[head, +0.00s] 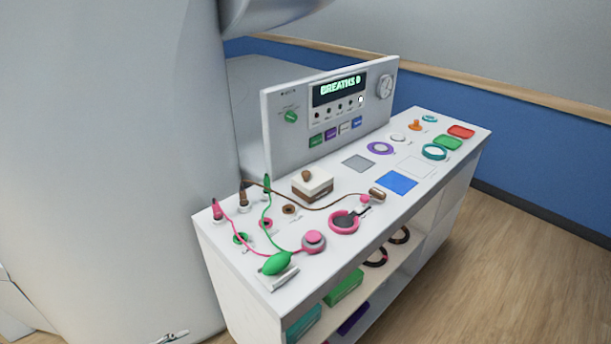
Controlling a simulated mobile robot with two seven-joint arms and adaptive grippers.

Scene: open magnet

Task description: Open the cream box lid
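The cream box (312,186) stands on the white counter top, left of its middle and in front of the grey console. It is small, with a brown band around its side. Its cream lid (319,178) with a brown knob (307,174) sits on top and looks shut. The inside of the box is hidden. I cannot make out either of my grippers in the head view. A small metallic part (170,337) shows at the bottom edge, too small to identify.
The white counter (291,239) also holds a pink stethoscope-like item (313,241), green bulb (277,263), brown cord, blue square (396,182) and several rings. The console (325,116) rises behind the box. A large grey column (110,170) stands left. Wooden floor is clear at right.

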